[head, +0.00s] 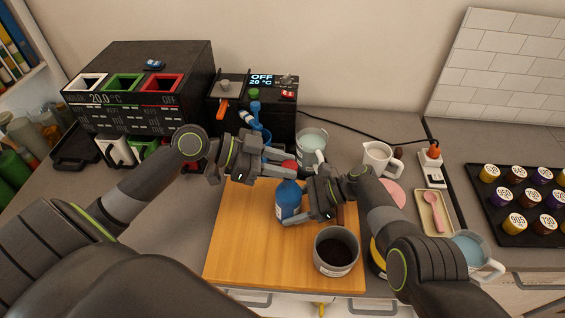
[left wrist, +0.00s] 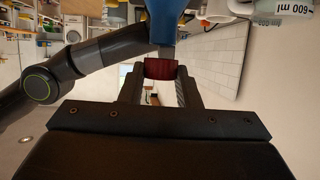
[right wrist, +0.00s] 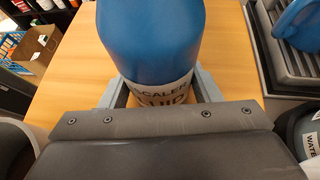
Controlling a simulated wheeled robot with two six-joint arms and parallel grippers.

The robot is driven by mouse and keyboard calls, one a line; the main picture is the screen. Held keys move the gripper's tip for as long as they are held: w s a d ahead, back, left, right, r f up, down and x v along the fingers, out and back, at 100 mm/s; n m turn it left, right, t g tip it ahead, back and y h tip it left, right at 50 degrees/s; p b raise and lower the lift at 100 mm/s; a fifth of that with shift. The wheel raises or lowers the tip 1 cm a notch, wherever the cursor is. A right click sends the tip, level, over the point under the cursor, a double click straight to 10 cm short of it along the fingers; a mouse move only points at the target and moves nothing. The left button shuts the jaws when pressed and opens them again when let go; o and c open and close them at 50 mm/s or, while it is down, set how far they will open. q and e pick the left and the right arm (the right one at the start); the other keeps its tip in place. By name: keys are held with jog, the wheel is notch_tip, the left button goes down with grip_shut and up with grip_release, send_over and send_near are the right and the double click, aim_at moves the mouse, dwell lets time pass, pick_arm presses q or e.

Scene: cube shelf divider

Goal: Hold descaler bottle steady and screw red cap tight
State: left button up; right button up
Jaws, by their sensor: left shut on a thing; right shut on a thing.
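The blue descaler bottle (head: 287,198) stands upright on the wooden board (head: 236,245). Its white label shows in the right wrist view (right wrist: 160,92). My right gripper (head: 303,214) is shut around the bottle's lower body, one finger on each side. The red cap (head: 289,165) is on top of the bottle. My left gripper (head: 283,166) is shut on the cap, which shows between its fingers in the left wrist view (left wrist: 161,69). The cap's thread and the seam with the bottle neck are hidden, so I cannot tell how tightly it sits.
A dark-filled cup (head: 337,250) stands on the board in front of my right gripper. A clear container (head: 312,140) and a white mug (head: 379,158) stand behind. A black machine (head: 140,85) is at the back left, and a jar tray (head: 520,205) at the right.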

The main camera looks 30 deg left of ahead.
pick_arm(q)
jog(key=shift+f, duration=1.5)
dwell(0.3)
jog(key=m+g, duration=0.1)
jog(key=g, duration=0.1)
jog(key=m+g+h, duration=0.1)
jog(key=m, duration=0.1)
jog(key=m+g+h, duration=0.1)
jog(key=m+g, duration=0.1)
jog(key=shift+w+a+g, duration=0.1)
jog(key=shift+w+g, duration=0.2)
jog(key=shift+w, duration=0.1)
jog(key=shift+w+m+g, duration=0.2)
jog(key=shift+m+g, duration=1.9)
jog(key=shift+g, duration=0.2)
jog(key=o, duration=1)
jog(key=v, duration=0.6)
